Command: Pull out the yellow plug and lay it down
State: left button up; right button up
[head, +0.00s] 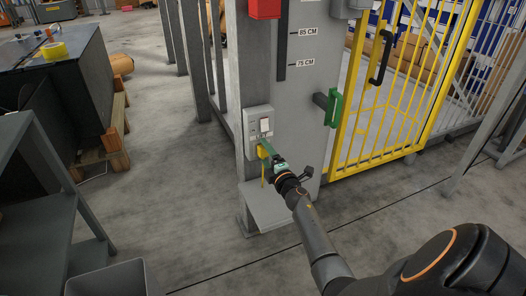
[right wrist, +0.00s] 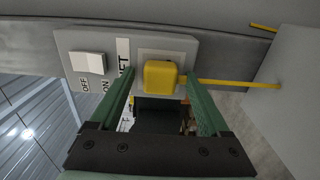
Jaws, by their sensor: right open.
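The yellow plug (right wrist: 161,76) sits in the socket of a grey wall box (right wrist: 72,42) with a white switch marked ON and OFF. A yellow cable (right wrist: 228,83) runs from the plug. The green fingers of my right gripper are open, one on each side of the plug in the right wrist view, with a visible gap on the left. I cannot tell whether the right finger touches the plug or cable. My left gripper is not in view.
A grey shelf (head: 266,212) juts out below the box on the grey post. A green handle (head: 334,107) and a yellow gate (head: 392,120) stand to the right. A dark bench (head: 62,75) with yellow tape (head: 54,50) and a grey bin (head: 110,280) are at left.

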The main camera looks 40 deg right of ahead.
jog(key=shift+c, duration=0.2)
dwell(0.4)
grip_shut()
dwell(0.4)
jog(key=shift+s, duration=0.15)
jog(key=shift+p+v, duration=1.05)
jog(key=shift+v, duration=1.8)
